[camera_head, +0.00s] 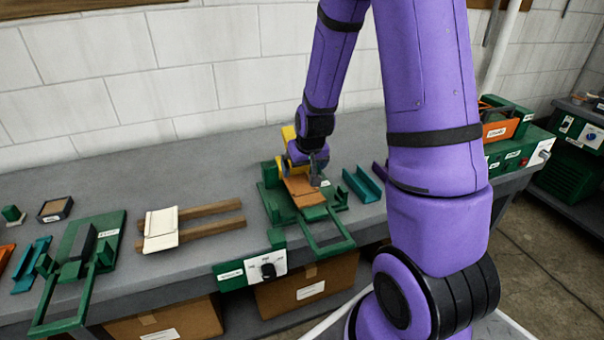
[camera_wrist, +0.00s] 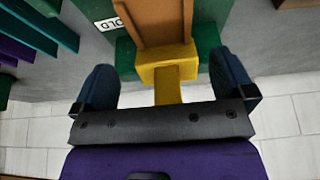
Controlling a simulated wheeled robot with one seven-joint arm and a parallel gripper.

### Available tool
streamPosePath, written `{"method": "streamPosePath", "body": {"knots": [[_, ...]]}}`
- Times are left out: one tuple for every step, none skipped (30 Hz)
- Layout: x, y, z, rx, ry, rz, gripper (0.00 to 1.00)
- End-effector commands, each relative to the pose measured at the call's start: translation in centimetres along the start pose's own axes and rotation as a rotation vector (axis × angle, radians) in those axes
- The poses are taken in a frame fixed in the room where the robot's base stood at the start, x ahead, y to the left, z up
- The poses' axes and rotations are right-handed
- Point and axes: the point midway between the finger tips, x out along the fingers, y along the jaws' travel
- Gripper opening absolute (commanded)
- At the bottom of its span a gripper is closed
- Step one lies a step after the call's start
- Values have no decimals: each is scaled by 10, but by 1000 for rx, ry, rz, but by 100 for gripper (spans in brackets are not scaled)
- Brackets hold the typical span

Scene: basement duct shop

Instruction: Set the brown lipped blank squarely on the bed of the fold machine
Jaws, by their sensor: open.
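The brown lipped blank (camera_head: 305,194) lies on the bed of the green fold machine (camera_head: 323,232) on the bench. It looks roughly in line with the bed, but I cannot tell if it is fully square. In the wrist view the brown blank (camera_wrist: 166,22) runs up to a yellow block (camera_wrist: 168,64) with a narrow yellow stem. My gripper (camera_head: 312,168) is just above the machine's back end. In the wrist view my gripper (camera_wrist: 163,72) is open, its dark fingers apart on both sides of the yellow piece, with gaps showing. The arm hides part of the machine.
Left of the machine, a cream sheet (camera_head: 161,229) lies across brown wooden strips (camera_head: 215,208). Another green machine (camera_head: 77,262) stands farther left. A teal channel (camera_head: 363,184) lies close on the right. A white wall (camera_head: 180,85) rises behind the bench; cardboard boxes (camera_head: 306,285) sit below.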

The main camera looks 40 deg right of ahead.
Motion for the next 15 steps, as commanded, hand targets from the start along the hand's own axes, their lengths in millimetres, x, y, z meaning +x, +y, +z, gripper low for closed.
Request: {"method": "streamPosePath", "body": {"knots": [[-9,0,-1,0,5,0,100],[-13,0,-1,0,4,0,100],[-19,0,-1,0,4,0,100],[-23,0,-1,0,5,0,100],[-26,0,0,0,3,0,100],[-31,0,-1,-1,3,0,100],[-35,0,-1,-1,3,0,100],[-38,0,0,-1,3,0,100],[-41,0,0,0,2,0,100],[-44,0,0,0,2,0,100],[-45,0,0,0,2,0,100],[-48,0,0,1,2,0,100],[-49,0,0,1,1,0,100],[-50,0,0,1,1,0,100],[-52,0,0,0,1,0,100]]}}
